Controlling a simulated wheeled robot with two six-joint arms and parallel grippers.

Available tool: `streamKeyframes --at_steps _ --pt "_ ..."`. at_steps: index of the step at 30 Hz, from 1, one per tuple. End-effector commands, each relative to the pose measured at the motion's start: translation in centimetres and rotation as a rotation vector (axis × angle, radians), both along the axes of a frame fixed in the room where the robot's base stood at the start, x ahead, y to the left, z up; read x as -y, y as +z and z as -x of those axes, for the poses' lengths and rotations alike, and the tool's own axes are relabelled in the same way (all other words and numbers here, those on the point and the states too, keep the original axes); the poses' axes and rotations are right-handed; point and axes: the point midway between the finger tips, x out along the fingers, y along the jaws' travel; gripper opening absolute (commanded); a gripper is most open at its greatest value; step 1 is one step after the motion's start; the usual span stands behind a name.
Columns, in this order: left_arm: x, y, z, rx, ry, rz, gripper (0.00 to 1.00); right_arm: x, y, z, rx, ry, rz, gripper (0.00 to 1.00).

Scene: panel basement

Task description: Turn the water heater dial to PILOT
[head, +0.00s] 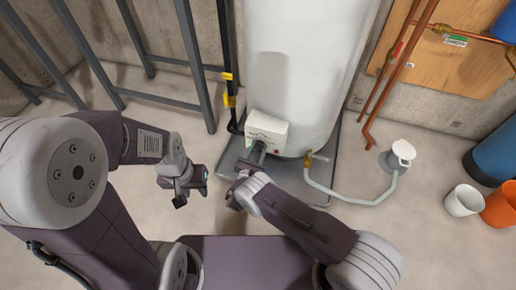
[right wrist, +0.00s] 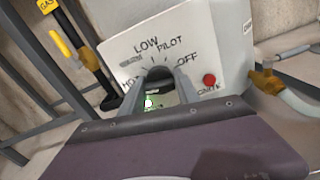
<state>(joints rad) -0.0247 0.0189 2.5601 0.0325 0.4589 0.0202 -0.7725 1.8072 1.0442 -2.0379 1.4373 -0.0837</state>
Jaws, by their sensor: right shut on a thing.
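The water heater (head: 300,60) is a tall white tank with a white control box (head: 268,127) low on its front. In the right wrist view the box face (right wrist: 135,62) carries the words LOW, PILOT and OFF, a partly covered HOT, and a red button (right wrist: 209,80). My right gripper (right wrist: 160,76) is shut on the dark dial (right wrist: 157,70) below LOW and PILOT. The fingers cover most of the dial, so I cannot tell which mark it points to. My left gripper (head: 192,192) looks open and empty, above the floor left of the heater.
A black gas pipe with a yellow valve handle (right wrist: 62,43) runs left of the box. A brass drain valve (head: 310,159) with a grey hose is to its right. Metal railings stand left; white (head: 463,201) and orange buckets stand far right.

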Motion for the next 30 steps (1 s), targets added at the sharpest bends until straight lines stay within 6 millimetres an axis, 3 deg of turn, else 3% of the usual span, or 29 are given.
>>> streamKeyframes --at_steps 11,30 --pt "0.0 0.2 0.0 0.000 0.000 0.000 0.36 0.0 0.0 0.0 0.031 -0.001 -0.098 0.00" --pt "0.0 1.1 0.0 0.000 0.000 0.000 0.36 0.1 0.0 0.1 0.211 -0.001 -0.650 0.00"
